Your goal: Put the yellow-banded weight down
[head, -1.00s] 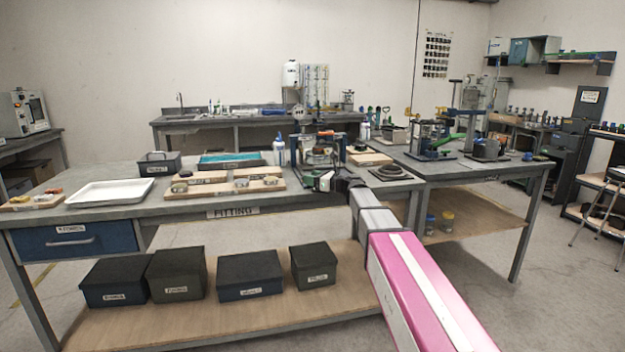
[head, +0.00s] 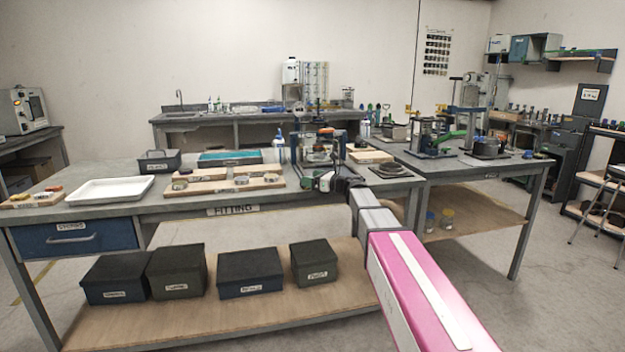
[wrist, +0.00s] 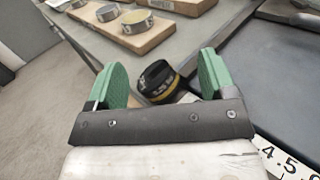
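The yellow-banded weight (wrist: 157,82) is a short black cylinder with a yellow band and small markings. In the wrist view it sits on or just above the grey bench top; contact underneath is hidden. My gripper (wrist: 160,72) has two green finger pads spread to either side of the weight, with a visible gap on each side. In the head view my gripper (head: 318,181) is low over the bench front edge, and I cannot make out the weight there.
Wooden boards with metal discs (head: 222,185) lie left of my gripper. A clamp-like stand (head: 318,150) is just behind it. A dark round plate (head: 390,171) lies to the right. A white tray (head: 75,198) is far left. The bench front edge (head: 270,205) is close.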

